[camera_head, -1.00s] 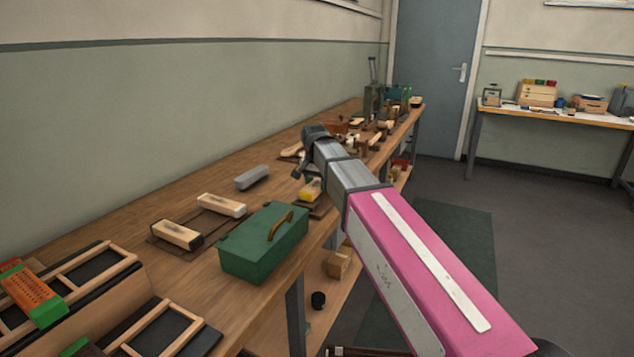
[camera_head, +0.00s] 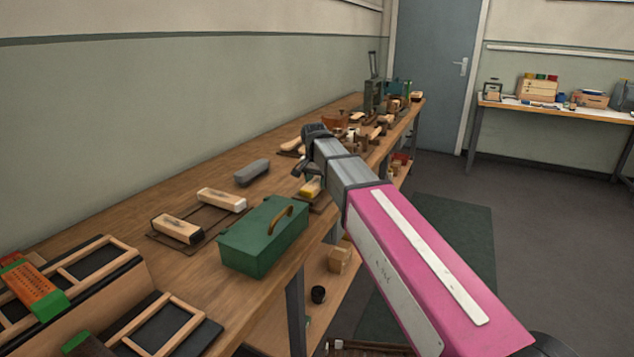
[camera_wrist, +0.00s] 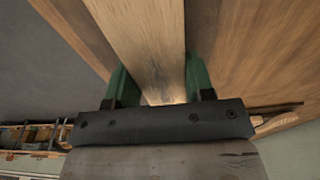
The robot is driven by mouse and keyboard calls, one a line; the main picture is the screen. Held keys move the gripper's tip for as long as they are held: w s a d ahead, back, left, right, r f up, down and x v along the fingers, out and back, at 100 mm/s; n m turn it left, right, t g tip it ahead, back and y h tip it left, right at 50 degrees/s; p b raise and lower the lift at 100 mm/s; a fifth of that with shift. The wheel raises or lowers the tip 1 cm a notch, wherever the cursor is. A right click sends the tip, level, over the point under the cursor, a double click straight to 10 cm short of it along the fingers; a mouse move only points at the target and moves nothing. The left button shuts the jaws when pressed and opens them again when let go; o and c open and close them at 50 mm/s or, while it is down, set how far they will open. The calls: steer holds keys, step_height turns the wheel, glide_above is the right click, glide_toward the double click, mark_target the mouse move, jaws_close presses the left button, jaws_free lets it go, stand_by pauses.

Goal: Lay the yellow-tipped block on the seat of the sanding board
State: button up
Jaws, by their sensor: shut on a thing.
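My gripper (camera_head: 308,168) is over the workbench, past the green box, and its fingers are mostly hidden in the head view. A block with a yellow end (camera_head: 311,188) shows just below it, at a brown board (camera_head: 322,204). In the wrist view my gripper (camera_wrist: 158,88) has its green fingers shut on a long pale wooden block (camera_wrist: 147,40). Its far end is out of that view, but it appears to be the yellow-tipped block. I cannot tell whether it touches the board, or whether that board is the sanding board.
A green box (camera_head: 262,240) with a brown handle stands near the bench's front edge. A black-ended block (camera_head: 178,229) and a white-ended block (camera_head: 221,200) lie on a dark flat board (camera_head: 160,242). A grey block (camera_head: 252,172) lies behind. Several tools crowd the far bench.

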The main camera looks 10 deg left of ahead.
steer(key=shift+f, duration=0.35)
steer(key=o, duration=1.5)
steer(key=shift+s+a+r, duration=0.1)
steer(key=shift+s+r, duration=0.05)
steer(key=shift+r, duration=1.15)
steer(key=shift+s+r, duration=0.15)
steer(key=shift+r, duration=1.2)
steer(key=shift+s+a+r, duration=0.1)
steer(key=shift+s+r, duration=0.05)
steer(key=shift+r, duration=1.15)
steer(key=shift+s+d, duration=0.1)
